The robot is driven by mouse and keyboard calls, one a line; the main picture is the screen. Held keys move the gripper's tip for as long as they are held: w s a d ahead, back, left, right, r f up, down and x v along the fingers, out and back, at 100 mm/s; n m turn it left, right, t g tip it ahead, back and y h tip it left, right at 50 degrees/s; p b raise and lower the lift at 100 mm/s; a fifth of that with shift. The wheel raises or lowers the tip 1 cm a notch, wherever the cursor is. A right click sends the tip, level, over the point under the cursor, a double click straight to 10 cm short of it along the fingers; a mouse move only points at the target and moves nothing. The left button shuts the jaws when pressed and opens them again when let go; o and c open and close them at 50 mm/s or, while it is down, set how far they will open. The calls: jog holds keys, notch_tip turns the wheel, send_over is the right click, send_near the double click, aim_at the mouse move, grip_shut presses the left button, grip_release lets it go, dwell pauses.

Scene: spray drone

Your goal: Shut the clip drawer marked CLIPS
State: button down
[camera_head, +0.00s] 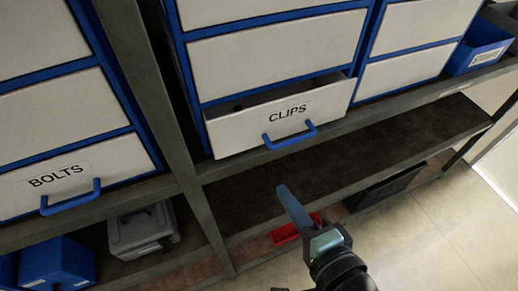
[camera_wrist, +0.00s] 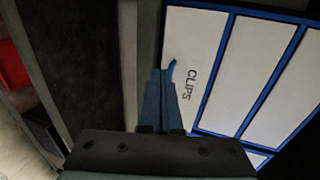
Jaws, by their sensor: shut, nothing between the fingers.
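The clip drawer (camera_head: 240,126) has a white front with the label CLIPS and a blue handle (camera_head: 289,135). It stands partly pulled out of the blue-framed cabinet, with a dark gap above its front. In the wrist view the CLIPS front (camera_wrist: 193,60) lies ahead of the fingers, with part of the blue handle showing behind the fingertips. My gripper (camera_head: 284,190) is shut and empty, below and in front of the handle in the head view. The fingers (camera_wrist: 162,72) also show in the wrist view; I cannot tell whether they touch the handle.
A drawer marked BOLTS (camera_head: 70,175) is at the left, beyond a dark upright post (camera_head: 165,110). Below are a grey case (camera_head: 143,228), a blue bin (camera_head: 57,265) and a red tray (camera_head: 290,231). Open floor (camera_head: 430,235) lies at the lower right.

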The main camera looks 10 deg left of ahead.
aim_at(251, 143)
jog(key=p+x, duration=0.1)
jog(key=x, duration=0.3)
jog(key=p+x, duration=0.1)
jog(key=x, duration=0.3)
jog(key=r+p+x, duration=0.1)
jog(key=x, duration=0.3)
jog(key=shift+w+a, duration=0.15)
jog(key=w+a, duration=0.2)
jog(key=shift+w+r, duration=0.1)
jog(key=shift+w, duration=0.2)
jog(key=shift+s+r, duration=0.1)
